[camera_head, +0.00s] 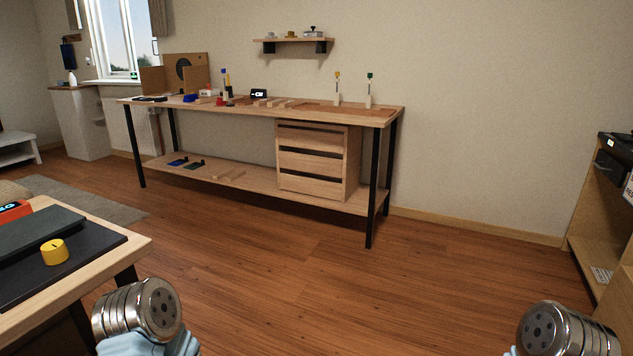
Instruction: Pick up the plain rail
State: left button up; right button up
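I cannot tell for sure which piece is the plain rail. Several small plain wooden pieces (272,103) lie on top of the long workbench (330,111) across the room. All are too small to make out details. Round metal parts of my arms show at the bottom left and bottom right edges, far from the workbench. No gripper fingers show in this view.
A nearer table (125,243) at left holds a dark mat, a grey-green block (40,235) and a yellow knob (54,251). A drawer unit (312,165) sits under the workbench. A wooden cabinet (590,215) stands at right. The wood floor (370,290) between is clear.

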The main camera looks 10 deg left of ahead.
aim_at(200, 101)
jog(key=i+l, duration=0.15)
jog(key=i, duration=0.8)
jog(key=i+l, duration=0.1)
jog(key=i, duration=0.85)
jog(key=i+j+u, duration=0.2)
jog(key=i+u, duration=0.2)
jog(key=i, duration=0.15)
jog(key=i+u, duration=0.45)
jog(key=i+j, duration=0.75)
jog(key=j, duration=0.25)
jog(key=i+j, duration=0.4)
jog(key=j, duration=0.15)
jog(key=i+j+z, duration=0.1)
jog(key=i+j, duration=0.3)
jog(key=j, duration=0.1)
